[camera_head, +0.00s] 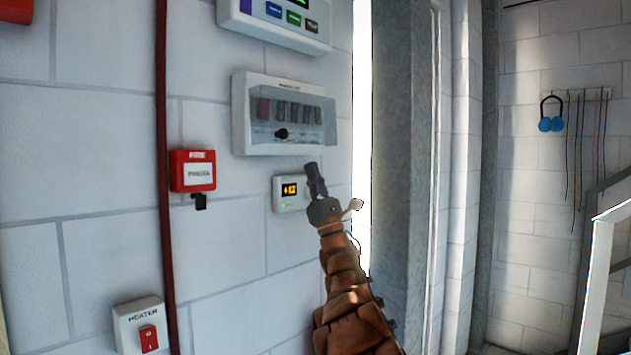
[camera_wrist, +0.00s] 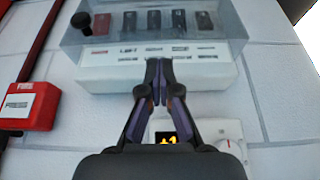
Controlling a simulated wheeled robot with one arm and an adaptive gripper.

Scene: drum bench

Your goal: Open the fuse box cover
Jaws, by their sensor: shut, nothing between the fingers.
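The fuse box (camera_head: 241,121) is a white case on the wall with a clear, smoky cover (camera_head: 318,118) over a row of fuses. The cover lies over the fuses and looks down. A black knob (camera_head: 281,134) sits low on the cover, and it also shows at the upper left of the wrist view (camera_wrist: 82,20). My gripper (camera_head: 311,167) is shut and empty, just below the box's lower right part. In the wrist view the shut fingertips (camera_wrist: 159,64) overlap the box's white lower strip, right of and below the knob. I cannot tell whether they touch it.
A small display unit (camera_head: 284,193) is on the wall beside my gripper. A red fire call point (camera_head: 193,171) and a dark red pipe (camera_head: 163,150) are to the left. A panel (camera_head: 275,27) hangs above. A grey column (camera_head: 398,150) stands to the right.

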